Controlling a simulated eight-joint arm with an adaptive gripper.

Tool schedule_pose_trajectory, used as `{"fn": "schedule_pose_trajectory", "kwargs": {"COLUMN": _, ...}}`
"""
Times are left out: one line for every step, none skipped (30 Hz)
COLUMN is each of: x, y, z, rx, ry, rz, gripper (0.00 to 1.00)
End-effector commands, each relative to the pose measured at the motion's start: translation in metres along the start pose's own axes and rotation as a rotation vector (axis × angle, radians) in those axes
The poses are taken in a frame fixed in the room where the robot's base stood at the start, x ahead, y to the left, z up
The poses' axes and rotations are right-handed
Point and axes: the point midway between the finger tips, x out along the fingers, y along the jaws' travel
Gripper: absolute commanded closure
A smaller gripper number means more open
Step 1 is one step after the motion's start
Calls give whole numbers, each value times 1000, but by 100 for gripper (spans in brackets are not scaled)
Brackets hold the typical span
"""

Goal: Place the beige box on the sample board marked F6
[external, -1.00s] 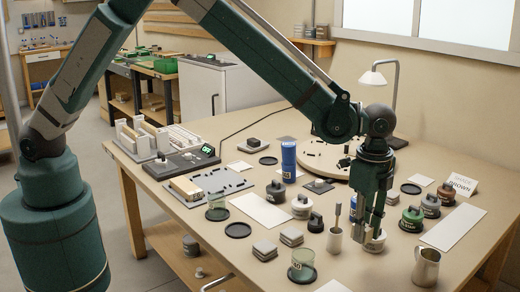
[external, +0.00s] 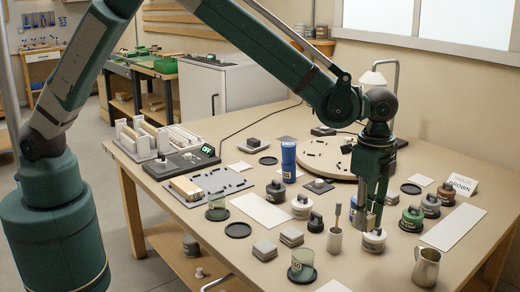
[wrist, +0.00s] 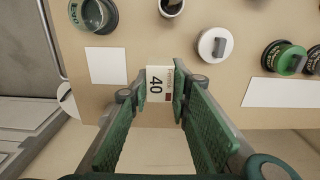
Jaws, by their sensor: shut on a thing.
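My gripper (external: 370,208) hangs above the right part of the bench, behind and above a white-labelled round container. Flat white boards lie on the bench, one at the middle (external: 262,211) and one at the right (external: 453,229). I cannot read an F6 mark on any of them.
The white-labelled container (external: 373,241), a cup with a tool (external: 335,240) and a metal jug (external: 426,268) stand near my gripper. A blue cylinder (external: 289,160) and a round wooden board (external: 318,160) are behind.

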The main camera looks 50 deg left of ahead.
Motion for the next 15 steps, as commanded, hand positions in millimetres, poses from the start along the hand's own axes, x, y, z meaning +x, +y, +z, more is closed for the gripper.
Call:
{"fn": "schedule_pose_trajectory", "kwargs": {"x": -10, "y": 0, "z": 0, "rx": 0, "ry": 0, "rz": 0, "gripper": 93}}
{"fn": "schedule_pose_trajectory", "kwargs": {"x": -15, "y": 0, "z": 0, "rx": 0, "ry": 0, "rz": 0, "gripper": 93}}
{"fn": "schedule_pose_trajectory", "kwargs": {"x": -21, "y": 0, "z": 0, "rx": 0, "ry": 0, "rz": 0, "gripper": 93}}
{"fn": "schedule_pose_trajectory", "kwargs": {"x": -26, "y": 0, "z": 0, "rx": 0, "ry": 0, "rz": 0, "gripper": 93}}
{"fn": "schedule_pose_trajectory", "kwargs": {"x": -31, "y": 0, "z": 0, "rx": 0, "ry": 0, "rz": 0, "gripper": 93}}
{"fn": "schedule_pose_trajectory", "kwargs": {"x": -38, "y": 0, "z": 0, "rx": 0, "ry": 0, "rz": 0, "gripper": 93}}
{"fn": "schedule_pose_trajectory", "kwargs": {"x": -43, "y": 0, "z": 0, "rx": 0, "ry": 0, "rz": 0, "gripper": 93}}
{"fn": "schedule_pose_trajectory", "kwargs": {"x": -48, "y": 0, "z": 0, "rx": 0, "ry": 0, "rz": 0, "gripper": 93}}
{"fn": "schedule_pose_trajectory", "kwargs": {"x": -54, "y": 0, "z": 0, "rx": 0, "ry": 0, "rz": 0, "gripper": 93}}
{"fn": "schedule_pose_trajectory", "kwargs": {"x": -56, "y": -2, "z": 4, "rx": -7, "ry": 0, "rz": 0, "gripper": 93}}
{"fn": "schedule_pose_trajectory", "kwargs": {"x": -55, "y": -5, "z": 11, "rx": -18, "ry": 0, "rz": 0, "gripper": 93}}
{"fn": "schedule_pose_trajectory", "kwargs": {"x": -55, "y": -7, "z": 17, "rx": -30, "ry": 0, "rz": 0, "gripper": 93}}
{"fn": "schedule_pose_trajectory", "kwargs": {"x": -56, "y": -8, "z": 22, "rx": -39, "ry": 0, "rz": 0, "gripper": 93}}
{"fn": "schedule_pose_trajectory", "kwargs": {"x": -56, "y": -10, "z": 28, "rx": -50, "ry": 0, "rz": 0, "gripper": 93}}
{"fn": "schedule_pose_trajectory", "kwargs": {"x": -57, "y": -13, "z": 35, "rx": -64, "ry": 0, "rz": 0, "gripper": 93}}
